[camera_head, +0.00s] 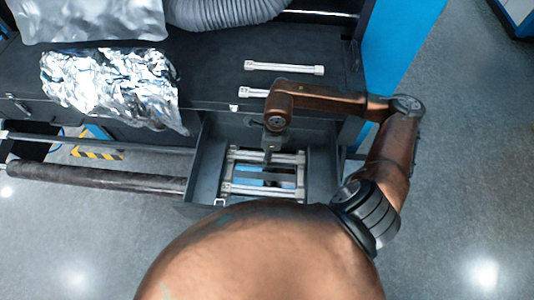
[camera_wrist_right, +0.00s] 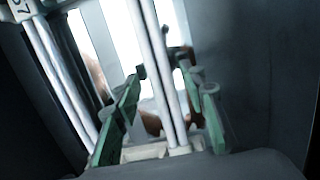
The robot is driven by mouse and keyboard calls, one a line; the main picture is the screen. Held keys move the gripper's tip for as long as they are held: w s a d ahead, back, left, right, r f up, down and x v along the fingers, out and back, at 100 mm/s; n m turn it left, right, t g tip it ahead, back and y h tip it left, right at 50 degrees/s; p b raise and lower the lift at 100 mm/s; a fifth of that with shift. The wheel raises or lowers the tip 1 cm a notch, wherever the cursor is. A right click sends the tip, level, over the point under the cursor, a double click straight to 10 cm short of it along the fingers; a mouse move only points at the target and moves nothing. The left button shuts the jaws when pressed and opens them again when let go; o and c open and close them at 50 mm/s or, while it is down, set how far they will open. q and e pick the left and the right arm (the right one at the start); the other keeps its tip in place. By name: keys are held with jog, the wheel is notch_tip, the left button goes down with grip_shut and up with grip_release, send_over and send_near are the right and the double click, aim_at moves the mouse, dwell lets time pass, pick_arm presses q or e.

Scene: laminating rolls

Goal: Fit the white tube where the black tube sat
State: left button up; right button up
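Two pale silver-white tubes lie on the dark bench top in the head view: one at the back (camera_head: 285,68) and one in front (camera_head: 253,92), partly hidden by my right arm. The open drawer holds a frame with silver bars (camera_head: 262,190). My right gripper (camera_head: 268,158) points down into this drawer. In the right wrist view its green fingers (camera_wrist_right: 163,78) stand apart on either side of a pale bar (camera_wrist_right: 158,60), with gaps beside it. I cannot tell whether this bar is a tube or part of the frame. No black tube is clearly identifiable. My left gripper is out of view.
Crumpled foil (camera_head: 110,85) covers the bench's left part, with a grey hose (camera_head: 225,10) behind. A long dark roll (camera_head: 100,178) runs left of the drawer (camera_head: 320,180). The drawer walls stand close around my right gripper. Open floor lies to the right.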

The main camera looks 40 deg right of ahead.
notch_tip(320, 180, up, 12)
jog(key=s+d+b, duration=0.1)
jog(key=b, duration=0.2)
dwell(0.3)
